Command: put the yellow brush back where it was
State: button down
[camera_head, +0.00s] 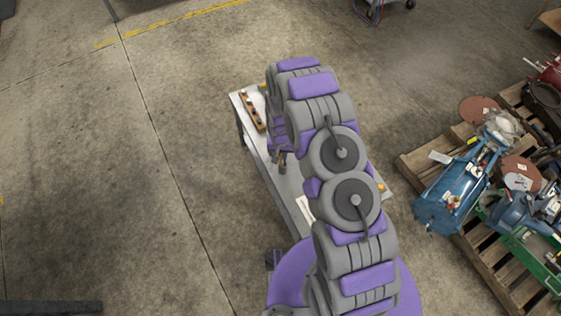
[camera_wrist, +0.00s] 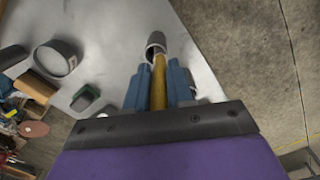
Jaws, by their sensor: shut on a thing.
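In the wrist view my gripper (camera_wrist: 158,78) has its two blue fingers shut on a yellow bar, the yellow brush (camera_wrist: 158,88). The brush's far end meets a grey cup-like cylinder (camera_wrist: 156,41) over the light table (camera_wrist: 118,50). I cannot tell whether the brush is inside the cylinder or just in front of it. The bristles are not visible. In the head view the table (camera_head: 283,190) lies below my arm, and my gripper (camera_head: 280,160) shows small and dark above it; the brush cannot be made out there.
In the wrist view a wide grey round container (camera_wrist: 56,59), a green-and-dark item (camera_wrist: 84,97) and a wooden block (camera_wrist: 35,86) stand to the left. In the head view a wooden rack (camera_head: 253,111) lies at the table's far left. A loaded pallet (camera_head: 421,161) stands right.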

aim_at(282, 163)
jog(key=f, duration=0.2)
jog(key=f+b, duration=0.1)
jog(key=f, duration=0.1)
jog(key=shift+d+f, duration=0.1)
jog(key=shift+d, duration=0.15)
jog(key=c, duration=1.3)
grip_release()
jog(key=shift+o, duration=1.3)
jog(key=shift+d, duration=0.15)
jog(key=shift+o, duration=0.2)
jog(key=shift+d, duration=0.2)
